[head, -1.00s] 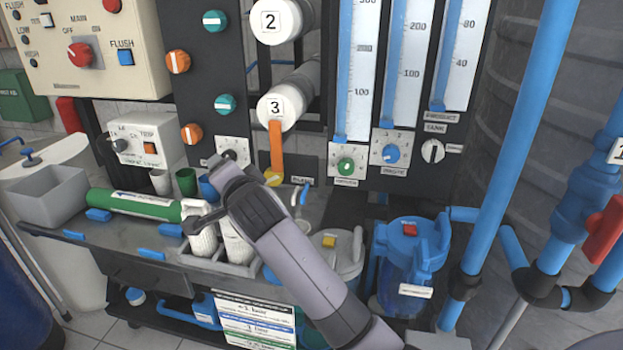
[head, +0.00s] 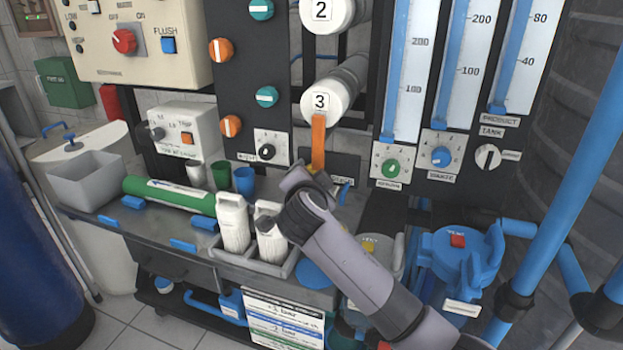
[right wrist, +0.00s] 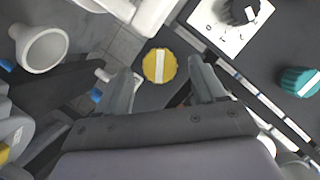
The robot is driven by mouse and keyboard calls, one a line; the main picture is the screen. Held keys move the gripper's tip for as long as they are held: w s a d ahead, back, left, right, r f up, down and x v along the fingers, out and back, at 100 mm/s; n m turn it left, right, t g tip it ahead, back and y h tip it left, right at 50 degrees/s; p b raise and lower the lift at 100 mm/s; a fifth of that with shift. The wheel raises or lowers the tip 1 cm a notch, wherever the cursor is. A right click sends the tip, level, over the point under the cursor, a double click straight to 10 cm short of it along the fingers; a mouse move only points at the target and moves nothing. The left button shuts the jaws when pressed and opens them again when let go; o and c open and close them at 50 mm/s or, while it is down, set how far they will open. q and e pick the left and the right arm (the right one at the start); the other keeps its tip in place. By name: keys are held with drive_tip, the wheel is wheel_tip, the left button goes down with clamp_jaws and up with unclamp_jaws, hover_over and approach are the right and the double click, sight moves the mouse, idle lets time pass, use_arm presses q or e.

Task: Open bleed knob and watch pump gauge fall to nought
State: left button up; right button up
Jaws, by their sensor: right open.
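A round yellow knob with a pale bar across its face (right wrist: 160,65) shows in the right wrist view, between my open fingers. I take it for the bleed knob. My right gripper (right wrist: 164,76) is open and empty; I cannot tell whether its tips reach around the knob or stop short of it. In the head view my right arm covers the knob's place below the orange lever (head: 318,142). I cannot make out a pump gauge in either view. My left gripper is not in view.
A black selector knob on a white plate (head: 267,152) is left of the lever.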

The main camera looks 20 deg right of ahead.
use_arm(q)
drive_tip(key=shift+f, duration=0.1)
use_arm(e)
drive_tip(key=shift+w+d+f, duration=0.1)
drive_tip(key=shift+w+d, duration=0.1)
drive_tip(key=shift+w, duration=0.2)
drive_tip(key=c, duration=1.1)
drive_tip(key=shift+o, duration=0.3)
